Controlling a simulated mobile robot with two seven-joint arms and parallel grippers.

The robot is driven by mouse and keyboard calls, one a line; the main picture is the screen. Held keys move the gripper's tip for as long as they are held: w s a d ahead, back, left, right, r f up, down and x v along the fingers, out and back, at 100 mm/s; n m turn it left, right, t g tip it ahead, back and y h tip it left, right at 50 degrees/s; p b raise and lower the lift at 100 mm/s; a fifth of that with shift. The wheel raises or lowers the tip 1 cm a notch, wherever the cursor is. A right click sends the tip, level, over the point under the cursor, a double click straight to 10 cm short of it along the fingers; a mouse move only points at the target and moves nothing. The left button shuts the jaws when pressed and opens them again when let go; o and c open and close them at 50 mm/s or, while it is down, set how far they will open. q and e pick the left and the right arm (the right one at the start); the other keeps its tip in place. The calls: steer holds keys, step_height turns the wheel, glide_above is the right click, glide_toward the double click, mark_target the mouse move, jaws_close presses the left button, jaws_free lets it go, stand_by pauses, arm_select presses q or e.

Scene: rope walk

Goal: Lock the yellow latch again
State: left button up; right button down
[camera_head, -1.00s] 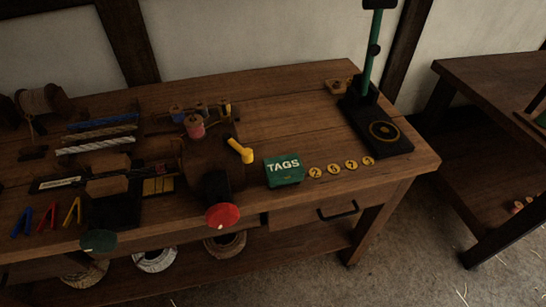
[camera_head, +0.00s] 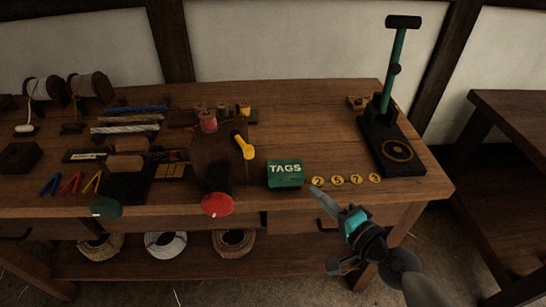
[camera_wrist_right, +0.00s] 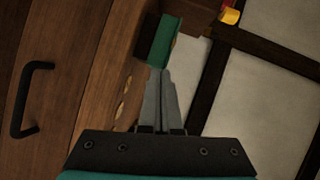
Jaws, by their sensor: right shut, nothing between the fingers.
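The yellow latch (camera_head: 244,147) is a short lever on the dark brown block at the middle of the bench. It slants, with its thick end down to the right. A yellow piece at the top of the right wrist view (camera_wrist_right: 230,16) looks like its end. My right gripper (camera_head: 318,193) is in front of the bench, below the tags box and to the right of the latch, apart from both. Its fingers are shut and empty, and they show together in the right wrist view (camera_wrist_right: 160,75). My left gripper is not in view.
The green TAGS box (camera_head: 285,174) stands between the latch and my right gripper. Several round yellow tags (camera_head: 338,180) lie beside it. A red round knob (camera_head: 217,204) sticks out at the front edge. A green-handled press (camera_head: 392,110) stands at the right.

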mark_target(242, 143)
step_height(242, 143, up, 8)
steer(key=s+a+m+y, duration=0.1)
steer(key=a+y, duration=0.1)
steer(key=shift+t, duration=0.4)
steer(key=shift+f, duration=0.15)
steer(key=p+x, duration=0.2)
steer(key=x, duration=0.7)
steer(key=shift+w, duration=0.1)
steer(key=a+p, duration=0.1)
steer(key=a, duration=0.2)
steer(key=shift+a, duration=0.1)
steer(key=shift+s+a, duration=0.4)
steer(key=shift+a, duration=0.1)
steer(key=shift+s+a+p, duration=0.1)
steer(key=shift+p, duration=0.3)
